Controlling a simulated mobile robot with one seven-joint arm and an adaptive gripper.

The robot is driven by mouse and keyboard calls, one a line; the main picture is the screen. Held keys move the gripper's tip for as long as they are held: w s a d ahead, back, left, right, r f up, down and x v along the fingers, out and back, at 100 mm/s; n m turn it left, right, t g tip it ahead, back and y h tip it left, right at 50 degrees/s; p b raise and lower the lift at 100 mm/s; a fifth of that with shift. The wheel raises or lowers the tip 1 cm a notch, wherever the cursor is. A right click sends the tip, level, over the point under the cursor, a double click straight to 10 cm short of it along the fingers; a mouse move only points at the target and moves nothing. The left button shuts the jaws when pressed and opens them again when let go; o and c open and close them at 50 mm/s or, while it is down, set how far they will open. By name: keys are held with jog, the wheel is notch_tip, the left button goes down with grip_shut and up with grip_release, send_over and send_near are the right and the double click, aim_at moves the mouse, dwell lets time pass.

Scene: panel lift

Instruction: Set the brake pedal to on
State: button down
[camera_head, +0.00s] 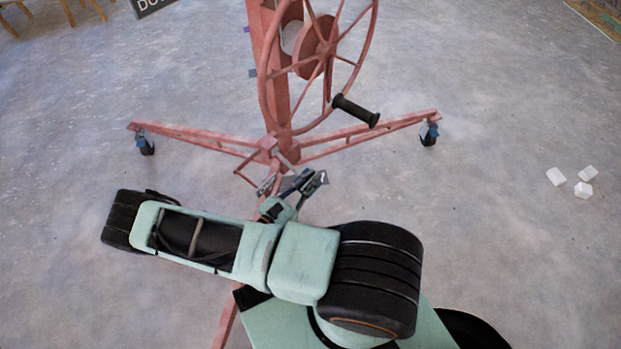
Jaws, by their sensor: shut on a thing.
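The red panel lift (278,85) stands upright ahead of me on splayed legs. A thin bent red bar (244,171), which looks like the brake pedal, sticks out to the left at the foot of its post. My gripper (290,183) is low at the foot of the post, just right of this bar. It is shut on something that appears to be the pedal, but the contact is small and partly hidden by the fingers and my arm. I cannot tell the pedal's on or off setting from this view.
A large red wheel (315,62) with a black handle (356,110) is above my gripper. Caster wheels stand at the left leg (145,143) and right leg (428,133). Small white cubes (584,190) lie at the far right. The grey floor around is mostly clear.

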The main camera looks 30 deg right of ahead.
jog(key=shift+s+d+f, duration=0.2)
jog(key=shift+s+d, duration=0.1)
jog(key=shift+d, duration=0.05)
jog(key=c, duration=2.1)
grip_release()
jog(key=shift+w, duration=0.1)
jog(key=shift+w+a+r, duration=0.1)
jog(key=shift+w+a, duration=0.05)
jog(key=shift+a, duration=0.05)
notch_tip(320, 180, up, 10)
jog(key=shift+f, duration=0.1)
